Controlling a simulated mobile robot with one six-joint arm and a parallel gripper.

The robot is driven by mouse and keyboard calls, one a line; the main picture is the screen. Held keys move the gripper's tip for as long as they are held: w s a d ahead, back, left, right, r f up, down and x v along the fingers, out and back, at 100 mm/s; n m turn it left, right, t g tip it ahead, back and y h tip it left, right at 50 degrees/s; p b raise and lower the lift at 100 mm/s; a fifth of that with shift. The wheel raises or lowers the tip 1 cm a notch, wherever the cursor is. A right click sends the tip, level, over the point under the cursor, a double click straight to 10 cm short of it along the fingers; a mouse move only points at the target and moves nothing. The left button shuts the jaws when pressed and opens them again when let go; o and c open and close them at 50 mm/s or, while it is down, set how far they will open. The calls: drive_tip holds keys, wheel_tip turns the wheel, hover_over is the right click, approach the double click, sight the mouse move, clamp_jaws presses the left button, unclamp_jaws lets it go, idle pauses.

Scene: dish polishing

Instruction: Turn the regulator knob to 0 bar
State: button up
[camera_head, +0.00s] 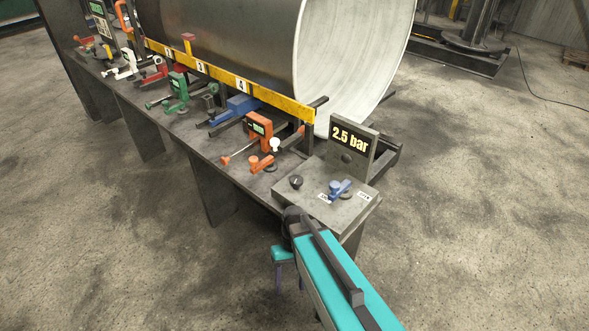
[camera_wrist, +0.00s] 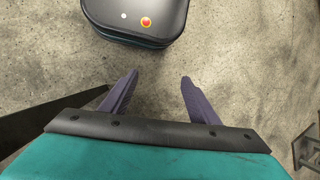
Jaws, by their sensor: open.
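The regulator knob (camera_head: 296,181) is small, round and black, on the left part of the grey control box top. Its pointer direction is too small to read. The display (camera_head: 349,137) behind it reads 2.5 bar. A blue valve handle (camera_head: 340,188) sits on the same top, right of the knob, between small white labels. My gripper (camera_head: 289,286) is in front of the box, pointing down over the floor, apart from the knob. In the wrist view my gripper (camera_wrist: 159,76) has its purple fingers spread, with nothing between them. The knob is not in the wrist view.
A long dark workbench (camera_head: 200,150) runs to the back left, holding coloured valves and clamps, including an orange gauge tool (camera_head: 258,128). A large metal cylinder (camera_head: 345,60) lies behind the yellow numbered rail (camera_head: 222,76). The concrete floor (camera_head: 480,200) to the right is clear.

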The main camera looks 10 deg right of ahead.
drive_tip(key=w+r+m+t+p, duration=0.1)
drive_tip(key=w+r+p, duration=0.2)
drive_tip(key=w+r, duration=0.55)
wheel_tip(320, 180, up, 30)
drive_tip(key=m+t+h+b, duration=0.2)
drive_tip(key=m+t+b, duration=0.2)
drive_tip(key=m, duration=0.3)
hover_over(297, 180)
drive_tip(key=shift+w+f, duration=0.1)
drive_tip(key=shift+f, duration=0.1)
drive_tip(key=shift+f, duration=0.1)
drive_tip(key=shift+f+p, duration=1.65)
drive_tip(key=shift+f, duration=5.2)
